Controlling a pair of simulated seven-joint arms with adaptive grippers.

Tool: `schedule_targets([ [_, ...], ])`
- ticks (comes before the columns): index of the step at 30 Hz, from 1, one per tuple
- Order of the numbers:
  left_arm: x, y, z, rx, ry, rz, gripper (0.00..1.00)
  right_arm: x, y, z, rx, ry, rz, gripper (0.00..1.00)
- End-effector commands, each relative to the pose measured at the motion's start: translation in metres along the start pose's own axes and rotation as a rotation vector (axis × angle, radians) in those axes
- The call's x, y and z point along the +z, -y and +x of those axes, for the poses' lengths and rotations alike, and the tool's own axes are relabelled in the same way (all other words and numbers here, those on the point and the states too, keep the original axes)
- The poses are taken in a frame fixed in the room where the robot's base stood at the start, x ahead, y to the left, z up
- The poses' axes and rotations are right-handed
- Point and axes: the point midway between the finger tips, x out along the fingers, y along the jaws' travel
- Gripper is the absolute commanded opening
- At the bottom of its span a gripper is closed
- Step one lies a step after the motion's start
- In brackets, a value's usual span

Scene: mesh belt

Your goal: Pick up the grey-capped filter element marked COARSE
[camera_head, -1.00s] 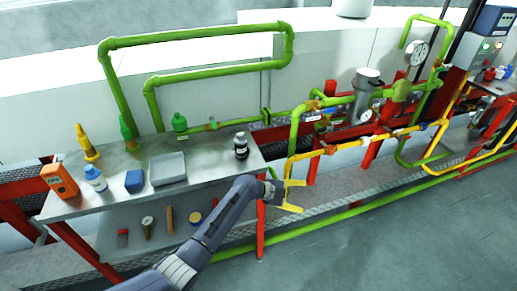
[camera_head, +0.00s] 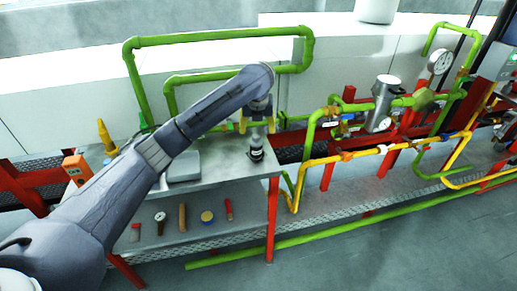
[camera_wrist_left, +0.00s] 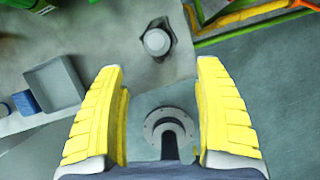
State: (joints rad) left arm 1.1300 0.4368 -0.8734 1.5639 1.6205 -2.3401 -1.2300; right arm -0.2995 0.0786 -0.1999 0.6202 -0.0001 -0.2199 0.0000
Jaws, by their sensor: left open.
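A dark cylindrical element with a pale grey-white cap (camera_head: 256,146) stands upright near the right end of the grey bench top (camera_head: 232,170). It looks like the filter element, but no marking can be read. It also shows in the left wrist view (camera_wrist_left: 157,41), seen from above beyond the fingertips. My left gripper (camera_head: 257,121) points down above it, its yellow fingers apart and empty. In the left wrist view the fingers (camera_wrist_left: 160,66) are wide open, with the cap further out between their lines. My right gripper is not in view.
A grey tray (camera_head: 184,172) lies left of the element. It also shows in the left wrist view (camera_wrist_left: 50,88), with a blue box (camera_wrist_left: 25,103) beside it. Small tools lie on the lower shelf (camera_head: 195,235). Green and yellow pipes (camera_head: 340,155) run at the right.

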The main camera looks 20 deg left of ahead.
Motion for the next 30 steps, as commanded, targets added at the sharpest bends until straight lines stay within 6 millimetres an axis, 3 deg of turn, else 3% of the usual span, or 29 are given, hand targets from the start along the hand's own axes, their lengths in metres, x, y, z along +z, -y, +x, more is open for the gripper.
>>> schedule_targets([
  [18,0.000,-0.003,0.098,0.009,0.002,-0.001,0.70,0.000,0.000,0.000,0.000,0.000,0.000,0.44],
  [30,0.001,-0.004,0.122,0.008,0.003,0.000,0.70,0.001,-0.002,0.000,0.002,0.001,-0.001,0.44],
])
